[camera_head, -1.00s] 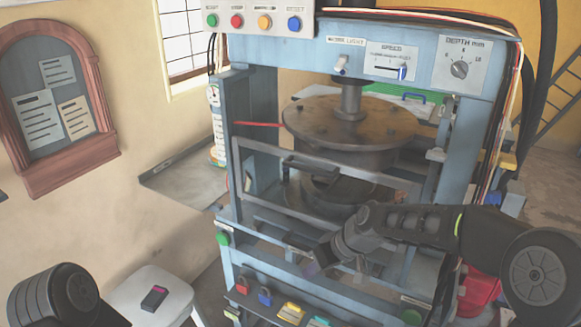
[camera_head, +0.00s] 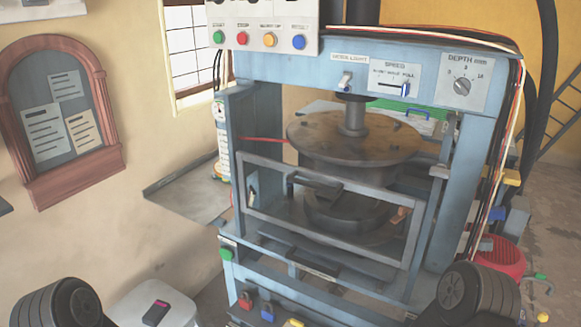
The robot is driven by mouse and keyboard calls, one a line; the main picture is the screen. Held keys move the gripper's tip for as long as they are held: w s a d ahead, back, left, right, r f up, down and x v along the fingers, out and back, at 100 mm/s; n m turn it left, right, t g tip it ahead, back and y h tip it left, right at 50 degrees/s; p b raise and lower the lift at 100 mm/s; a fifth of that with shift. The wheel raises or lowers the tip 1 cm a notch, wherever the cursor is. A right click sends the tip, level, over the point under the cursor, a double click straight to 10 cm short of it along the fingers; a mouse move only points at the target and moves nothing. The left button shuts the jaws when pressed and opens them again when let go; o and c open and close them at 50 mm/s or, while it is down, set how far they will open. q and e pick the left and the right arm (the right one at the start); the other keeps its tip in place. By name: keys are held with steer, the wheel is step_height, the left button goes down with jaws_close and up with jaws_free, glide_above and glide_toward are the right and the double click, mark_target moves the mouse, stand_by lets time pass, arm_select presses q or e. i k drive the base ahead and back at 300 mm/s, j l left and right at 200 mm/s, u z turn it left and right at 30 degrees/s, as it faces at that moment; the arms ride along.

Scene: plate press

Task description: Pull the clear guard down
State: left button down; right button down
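The clear guard (camera_head: 330,181) is a grey rectangular frame with a see-through middle on the front of the blue press. It spans the opening between the uprights, in front of the lower round block (camera_head: 345,207). Its top bar lies below the large round plate (camera_head: 350,135), and its lower bar is near the press's bed. A dark handle-like bar (camera_head: 315,182) shows at its upper left. Neither gripper is in view. Only dark rounded parts of my arms show at the lower left and lower right, apart from the guard.
A button panel (camera_head: 262,39) hangs at the press's top left. Speed and depth controls (camera_head: 462,86) sit on the top beam. A white stool (camera_head: 180,300) with a small dark device stands at lower left. A red basket (camera_head: 500,258) is at right.

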mark_target(419, 206)
steer(key=z, duration=1.55)
steer(key=k+j+z, duration=0.2)
steer(key=k+j, duration=0.25)
steer(key=j, duration=0.3)
steer(key=i, duration=0.45)
